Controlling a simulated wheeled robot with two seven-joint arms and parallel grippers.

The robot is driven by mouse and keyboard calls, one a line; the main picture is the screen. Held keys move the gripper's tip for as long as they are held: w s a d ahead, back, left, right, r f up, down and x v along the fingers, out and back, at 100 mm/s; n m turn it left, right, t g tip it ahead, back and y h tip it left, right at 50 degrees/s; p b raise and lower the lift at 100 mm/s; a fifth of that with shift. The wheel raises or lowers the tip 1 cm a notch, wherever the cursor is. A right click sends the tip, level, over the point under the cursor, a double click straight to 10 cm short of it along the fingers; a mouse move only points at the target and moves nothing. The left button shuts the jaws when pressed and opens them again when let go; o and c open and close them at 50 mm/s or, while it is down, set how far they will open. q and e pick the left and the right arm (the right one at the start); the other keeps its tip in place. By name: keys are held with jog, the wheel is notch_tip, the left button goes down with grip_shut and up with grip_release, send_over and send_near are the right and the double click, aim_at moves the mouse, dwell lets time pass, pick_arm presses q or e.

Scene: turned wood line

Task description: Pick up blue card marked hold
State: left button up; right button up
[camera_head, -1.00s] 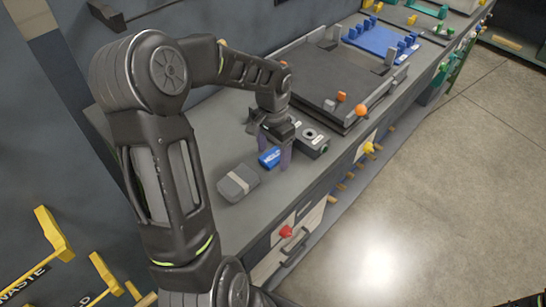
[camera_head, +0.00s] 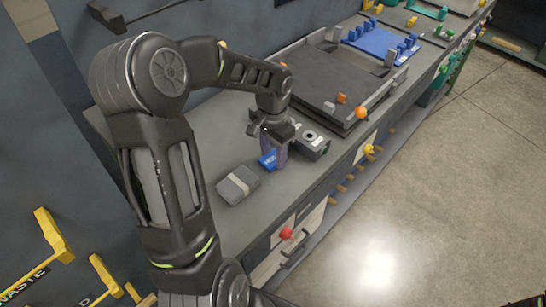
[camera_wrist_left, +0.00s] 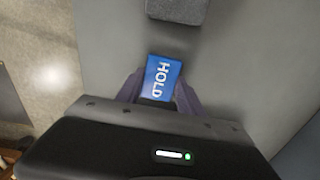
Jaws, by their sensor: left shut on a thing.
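The blue card (camera_head: 268,160) is held at my left gripper (camera_head: 275,155) above the grey bench top. In the left wrist view the card (camera_wrist_left: 162,76) shows white letters reading HOLD. It sits between the two fingers of my left gripper (camera_wrist_left: 160,90), which are shut on it. In the head view the card is tilted and partly covered by a finger. My right gripper is not in view.
A grey block with a pale band (camera_head: 238,184) lies on the bench just left of the card. A dark box with round openings (camera_head: 311,140) stands close on the right. A black tray (camera_head: 330,88) and a blue fixture (camera_head: 380,42) lie farther back. The bench's front edge drops to the floor.

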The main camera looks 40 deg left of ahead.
aim_at(273, 158)
pick_arm(q)
jog(key=shift+r, duration=0.1)
notch_tip(273, 158, up, 10)
jog(key=b, duration=0.1)
dwell(0.3)
dwell(0.4)
